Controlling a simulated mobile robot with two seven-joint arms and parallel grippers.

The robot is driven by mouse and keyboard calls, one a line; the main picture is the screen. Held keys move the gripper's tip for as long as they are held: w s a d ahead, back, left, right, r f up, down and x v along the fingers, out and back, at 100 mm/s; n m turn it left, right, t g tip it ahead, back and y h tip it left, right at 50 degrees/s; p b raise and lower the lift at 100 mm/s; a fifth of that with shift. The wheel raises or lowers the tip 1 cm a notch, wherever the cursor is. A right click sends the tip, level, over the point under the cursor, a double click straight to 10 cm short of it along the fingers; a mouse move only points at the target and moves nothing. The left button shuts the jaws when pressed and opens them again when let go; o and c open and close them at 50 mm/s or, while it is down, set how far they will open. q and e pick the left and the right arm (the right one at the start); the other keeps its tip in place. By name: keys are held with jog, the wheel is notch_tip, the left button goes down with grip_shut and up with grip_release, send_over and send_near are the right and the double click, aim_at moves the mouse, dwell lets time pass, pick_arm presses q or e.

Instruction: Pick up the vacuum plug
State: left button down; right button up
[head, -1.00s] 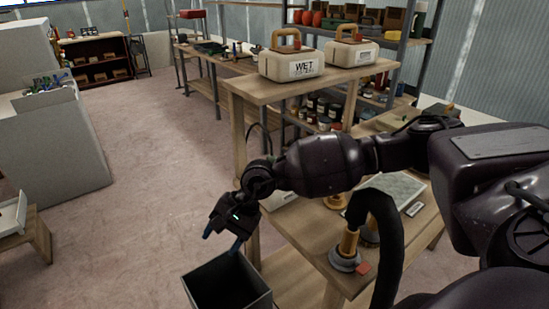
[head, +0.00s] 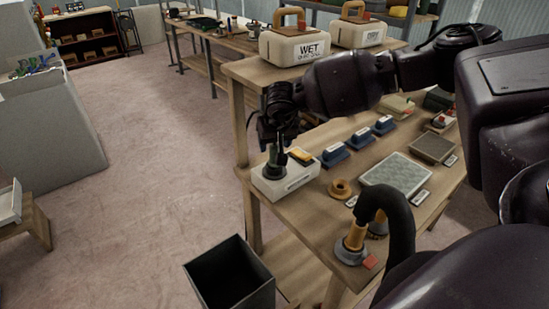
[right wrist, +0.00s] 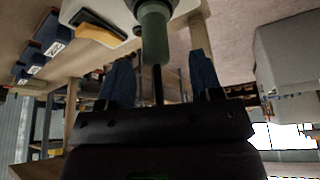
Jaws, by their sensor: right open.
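A dark green cylindrical plug, seemingly the vacuum plug (head: 276,160), stands upright in a dark round socket on a white box (head: 285,187) at the bench's near-left corner. In the right wrist view the plug (right wrist: 153,36) shows close up with a thin black stem or cord below it. My right gripper (right wrist: 158,62) is open, its two blue fingers apart on either side of the plug's end and stem, with gaps visible. In the head view the right gripper (head: 272,138) is over the plug and its fingertips are hard to make out. My left gripper is not in view.
A yellow-topped block (head: 301,156) sits on the box close beside the plug. Several blue blocks (head: 361,137), a grey mat (head: 397,174) and a tan-handled tool (head: 352,243) are on the bench. A white WET container (head: 295,47) is on the shelf above. An open dark bin (head: 230,275) stands below.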

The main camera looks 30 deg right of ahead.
aim_at(274, 151)
jog(key=shift+d+x, duration=0.15)
jog(key=shift+x, duration=1.3)
jog(key=shift+d+x, duration=0.1)
jog(key=shift+x, duration=1.3)
jog(key=shift+r, duration=0.1)
grip_shut()
jog(key=shift+w+r, duration=0.1)
